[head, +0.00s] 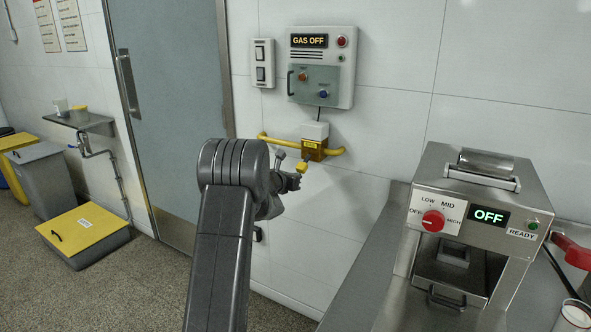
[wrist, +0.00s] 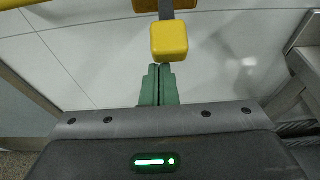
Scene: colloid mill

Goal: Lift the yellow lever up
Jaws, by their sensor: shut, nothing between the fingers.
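The yellow lever (head: 301,167) shows in the head view as a small yellow knob just below the yellow gas valve box (head: 313,150). In the wrist view the lever's yellow block (wrist: 169,41) hangs at the lower end of a grey stem. My gripper (wrist: 159,70) is shut, with its green fingertips together and empty. The tips lie just below the yellow block in the wrist view; I cannot tell whether they touch it. In the head view my gripper (head: 294,181) is partly hidden behind my arm.
A yellow pipe (head: 333,153) runs along the wall through the valve. Above it is a control panel (head: 322,68) reading GAS OFF. A steel machine (head: 478,224) reading OFF stands on the counter at right. A grey door (head: 168,101) is at left.

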